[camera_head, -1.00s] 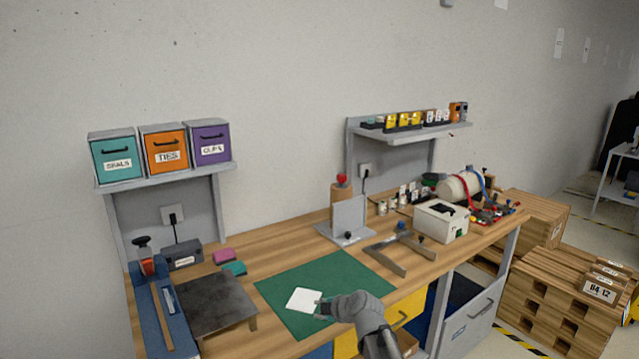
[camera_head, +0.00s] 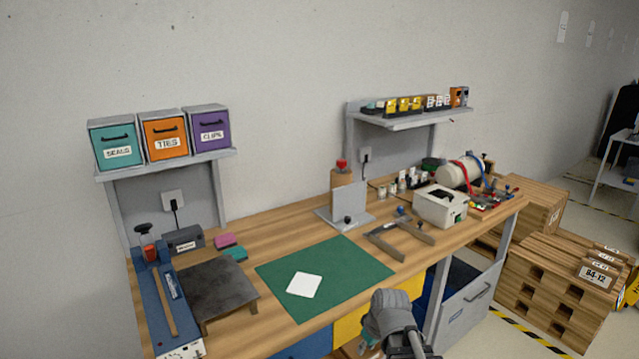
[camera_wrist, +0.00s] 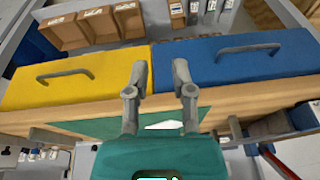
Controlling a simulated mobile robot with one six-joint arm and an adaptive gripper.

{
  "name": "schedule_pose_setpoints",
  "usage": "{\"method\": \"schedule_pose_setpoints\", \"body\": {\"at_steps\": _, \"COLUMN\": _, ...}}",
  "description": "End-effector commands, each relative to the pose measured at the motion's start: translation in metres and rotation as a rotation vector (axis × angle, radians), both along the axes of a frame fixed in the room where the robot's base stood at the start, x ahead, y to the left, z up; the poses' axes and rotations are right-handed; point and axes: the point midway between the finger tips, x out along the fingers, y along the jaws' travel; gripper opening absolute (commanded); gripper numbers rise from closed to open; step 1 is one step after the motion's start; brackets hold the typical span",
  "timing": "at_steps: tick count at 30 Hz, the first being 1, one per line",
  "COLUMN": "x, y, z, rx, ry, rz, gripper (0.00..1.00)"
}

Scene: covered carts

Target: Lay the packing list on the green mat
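The white packing list (camera_head: 304,284) lies flat on the green mat (camera_head: 350,270), wholly inside its edges toward the left front. My gripper (camera_head: 366,349) is in front of the bench, to the right of the list and apart from it. In the wrist view the two fingers of my gripper (camera_wrist: 157,72) stand apart with nothing between them. Part of the packing list (camera_wrist: 164,125) and of the mat (camera_wrist: 92,129) show there behind the fingers.
Below the bench top are a yellow drawer (camera_wrist: 78,78) and a blue drawer (camera_wrist: 240,60) with handles, close to my gripper. A dark metal stand (camera_head: 215,287) is left of the mat. A grey square (camera_head: 400,240) and a white printer-like box (camera_head: 440,206) are to its right.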

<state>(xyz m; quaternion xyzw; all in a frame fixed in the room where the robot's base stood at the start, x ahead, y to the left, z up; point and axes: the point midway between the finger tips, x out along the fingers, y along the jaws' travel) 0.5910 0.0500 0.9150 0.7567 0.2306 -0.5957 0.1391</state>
Motion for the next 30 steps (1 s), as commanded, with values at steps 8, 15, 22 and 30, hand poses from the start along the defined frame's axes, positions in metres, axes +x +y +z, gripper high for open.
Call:
{"method": "schedule_pose_setpoints", "body": {"at_steps": 8, "x": -0.039, "y": -0.036, "z": -0.002, "rx": -0.087, "ry": 0.174, "rz": -0.366, "gripper": 0.31}}
{"method": "schedule_pose_setpoints", "body": {"at_steps": 15, "x": -0.053, "y": -0.049, "z": -0.002, "rx": -0.13, "ry": 0.228, "rz": -0.52, "gripper": 0.31}}
{"method": "schedule_pose_setpoints", "body": {"at_steps": 22, "x": -0.053, "y": -0.05, "z": -0.002, "rx": -0.133, "ry": 0.232, "rz": -0.533, "gripper": 0.31}}
{"method": "schedule_pose_setpoints", "body": {"at_steps": 30, "x": -0.053, "y": -0.05, "z": -0.002, "rx": -0.132, "ry": 0.232, "rz": -0.531, "gripper": 0.31}}
